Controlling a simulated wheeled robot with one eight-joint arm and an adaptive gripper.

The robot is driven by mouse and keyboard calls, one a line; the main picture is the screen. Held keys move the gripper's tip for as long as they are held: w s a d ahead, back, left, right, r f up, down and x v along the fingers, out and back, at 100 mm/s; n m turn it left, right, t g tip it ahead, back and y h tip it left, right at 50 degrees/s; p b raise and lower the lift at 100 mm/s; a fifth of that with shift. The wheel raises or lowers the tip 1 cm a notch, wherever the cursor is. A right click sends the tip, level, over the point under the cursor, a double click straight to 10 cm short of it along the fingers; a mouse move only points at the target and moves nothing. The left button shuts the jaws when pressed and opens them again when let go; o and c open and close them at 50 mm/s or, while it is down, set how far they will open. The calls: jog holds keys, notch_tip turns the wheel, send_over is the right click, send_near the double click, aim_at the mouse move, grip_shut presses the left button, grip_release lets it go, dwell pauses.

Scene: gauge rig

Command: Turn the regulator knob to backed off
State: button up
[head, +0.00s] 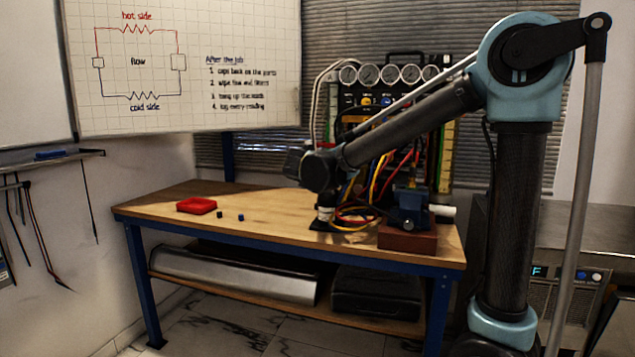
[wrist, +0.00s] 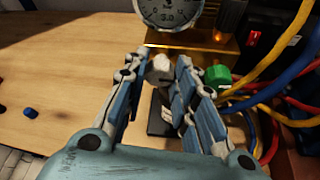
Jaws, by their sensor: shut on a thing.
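In the wrist view, my gripper (wrist: 159,64) is shut on the regulator knob (wrist: 160,70), a pale grey, faceted piece between the two fingertips. A small round dial gauge (wrist: 170,10) and a brass-coloured block (wrist: 200,40) are just beyond the knob. The knob's pointer or markings cannot be made out, so its setting does not show. In the head view, my arm reaches down to the bench, and the knob and fingertips cannot be told apart there.
A green piece (wrist: 218,76) and yellow, blue and red hoses (wrist: 285,60) crowd the gripper's right side. A gauge panel (head: 390,80) stands behind. Bare wood is at the left.

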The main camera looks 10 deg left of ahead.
jog(key=shift+d, duration=0.2)
jog(key=o, duration=1.1)
jog(key=shift+w, duration=0.1)
jog(key=shift+c, duration=0.2)
jog(key=shift+a, duration=0.1)
jog(key=v, duration=1.1)
jog(key=shift+s+r, duration=0.15)
jog(key=shift+s, duration=0.25)
